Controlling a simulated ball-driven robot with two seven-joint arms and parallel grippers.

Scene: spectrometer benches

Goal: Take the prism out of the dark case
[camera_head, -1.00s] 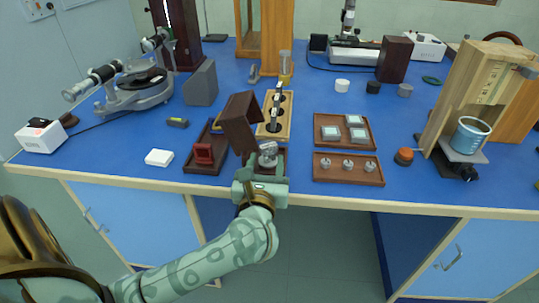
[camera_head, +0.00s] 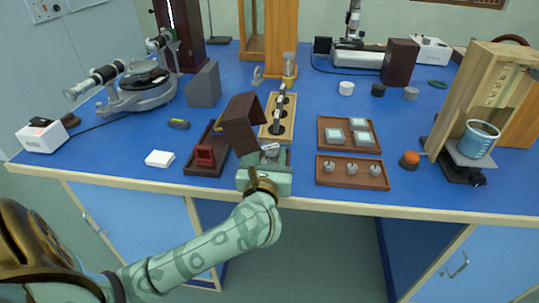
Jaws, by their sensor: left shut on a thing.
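My right gripper is not in view.
A wooden rack (camera_head: 284,124) stands just behind. A dark tray with a red block (camera_head: 205,155) lies left. To the right are a tray of pale square pieces (camera_head: 335,136) and a tray of small metal pieces (camera_head: 352,169). Bare bench shows around the white block (camera_head: 159,158).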

